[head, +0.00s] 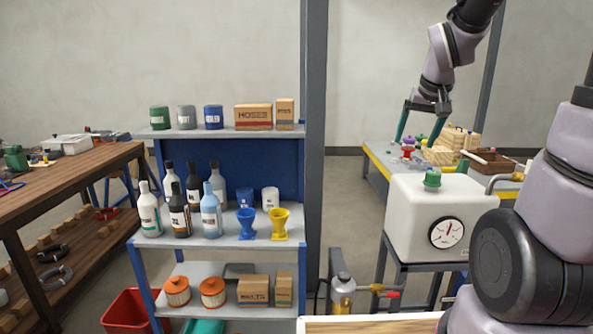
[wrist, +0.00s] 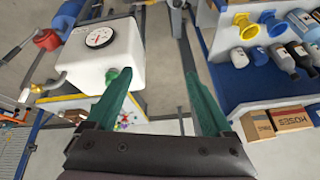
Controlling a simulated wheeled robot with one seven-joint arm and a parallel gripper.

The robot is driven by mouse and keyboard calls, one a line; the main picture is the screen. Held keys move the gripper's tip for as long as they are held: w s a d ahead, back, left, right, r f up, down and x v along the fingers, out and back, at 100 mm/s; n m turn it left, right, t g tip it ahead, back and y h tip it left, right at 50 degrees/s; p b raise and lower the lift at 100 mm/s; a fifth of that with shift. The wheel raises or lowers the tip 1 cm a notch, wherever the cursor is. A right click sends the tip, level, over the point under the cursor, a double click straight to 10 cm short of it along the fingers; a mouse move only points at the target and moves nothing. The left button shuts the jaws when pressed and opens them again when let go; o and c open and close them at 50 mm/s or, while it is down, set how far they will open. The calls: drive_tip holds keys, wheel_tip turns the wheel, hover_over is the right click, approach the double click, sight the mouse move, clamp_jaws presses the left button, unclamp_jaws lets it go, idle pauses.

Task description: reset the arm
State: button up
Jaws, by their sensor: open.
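My gripper (head: 423,120) hangs at the upper right of the head view, fingers pointing down, open with nothing between its green fingers. In the wrist view the two fingers (wrist: 158,95) are spread apart, with floor showing between them. A white tank (head: 415,217) with a round gauge (head: 447,232) and a green cap (head: 432,178) stands below my gripper in the head view. The tank (wrist: 95,60) also shows at the upper left of the wrist view, and the left finger partly overlaps its green cap (wrist: 117,76).
A blue shelf unit (head: 222,244) holds bottles, cans, boxes, and a blue and a yellow funnel (head: 280,223). A grey post (head: 315,150) stands beside it. A wooden workbench (head: 75,175) is at left, a red bin (head: 128,311) on the floor. A yellow-edged table (head: 376,160) is behind the tank.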

drive_tip(key=s+a+r+t+y, duration=0.1)
drive_tip(key=s+r, duration=0.3)
drive_tip(key=s, duration=0.4)
drive_tip(key=s+a+r+m+y, duration=0.1)
drive_tip(key=s+a+r, duration=0.2)
drive_tip(key=s, duration=0.5)
drive_tip(key=shift+a+r+m+t, duration=0.2)
drive_tip(key=shift+r+m+t, duration=0.15)
drive_tip(key=shift+r, duration=0.4)
drive_tip(key=shift+s, duration=0.1)
